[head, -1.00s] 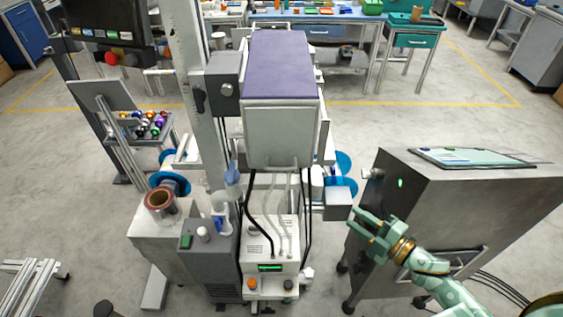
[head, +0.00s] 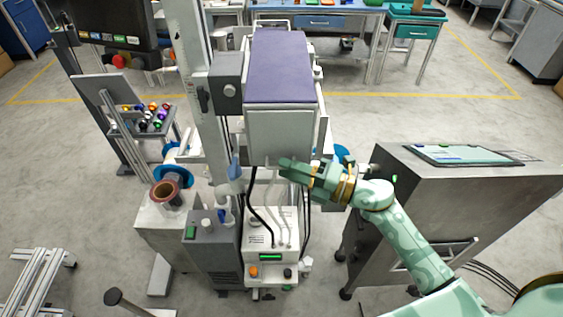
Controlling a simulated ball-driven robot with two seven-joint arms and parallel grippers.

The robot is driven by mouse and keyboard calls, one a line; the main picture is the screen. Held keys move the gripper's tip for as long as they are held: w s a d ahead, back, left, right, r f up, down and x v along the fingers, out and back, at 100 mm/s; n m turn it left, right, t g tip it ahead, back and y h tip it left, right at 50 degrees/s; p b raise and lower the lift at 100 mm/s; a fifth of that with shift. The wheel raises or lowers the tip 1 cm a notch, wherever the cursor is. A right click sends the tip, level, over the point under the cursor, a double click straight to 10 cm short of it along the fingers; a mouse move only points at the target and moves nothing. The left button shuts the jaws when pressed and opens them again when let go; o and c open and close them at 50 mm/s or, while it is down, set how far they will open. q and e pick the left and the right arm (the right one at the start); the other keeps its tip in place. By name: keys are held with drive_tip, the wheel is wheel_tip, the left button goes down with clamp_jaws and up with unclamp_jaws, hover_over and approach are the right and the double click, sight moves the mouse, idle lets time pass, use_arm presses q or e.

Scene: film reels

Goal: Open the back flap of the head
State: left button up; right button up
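The head (head: 279,70) is a boxy unit with a purple top, mounted on a tall pale column. Its grey flap (head: 279,130) faces me and hangs flat against the box, closed. My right gripper (head: 283,168) is at the flap's lower edge, slightly right of its middle, fingers pointing left. It overlaps the bottom of the flap in the picture; I cannot tell whether it touches. Its fingers lie close together and the gap between them is unclear. My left gripper is not in view.
Cables and hoses run below the head to a white control box (head: 271,240). A dark grey unit (head: 209,250) stands beside it.

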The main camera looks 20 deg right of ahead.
drive_tip(key=shift+x, duration=1.2)
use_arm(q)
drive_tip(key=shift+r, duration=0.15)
